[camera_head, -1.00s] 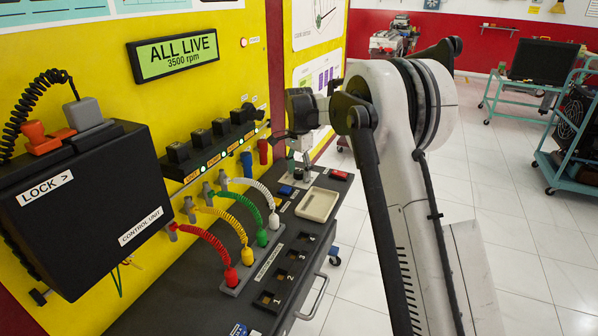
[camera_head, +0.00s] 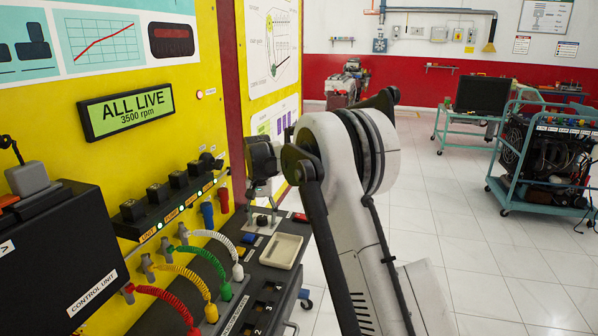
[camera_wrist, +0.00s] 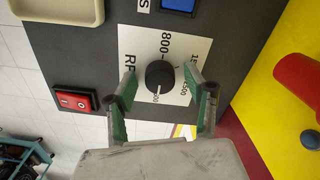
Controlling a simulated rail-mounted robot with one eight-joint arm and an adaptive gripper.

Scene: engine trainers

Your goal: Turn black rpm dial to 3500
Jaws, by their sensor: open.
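The black rpm dial (camera_wrist: 160,76) sits on a white scale label (camera_wrist: 180,48) in the wrist view. Its white pointer line points toward the bottom of the picture, at a number ending in 00 that is partly hidden. My gripper (camera_wrist: 160,72) is open, with one green-padded finger on each side of the dial and visible gaps between. In the head view my gripper (camera_head: 262,195) is over the far end of the dark bench panel. The green display (camera_head: 128,112) reads "ALL LIVE 3500 rpm".
A red rocker switch (camera_wrist: 75,100) and a blue button (camera_wrist: 178,5) are near the dial. A cream tray (camera_head: 281,250) lies on the panel, with coiled coloured cables (camera_head: 205,255) to its left. Open tiled floor (camera_head: 450,220) lies right.

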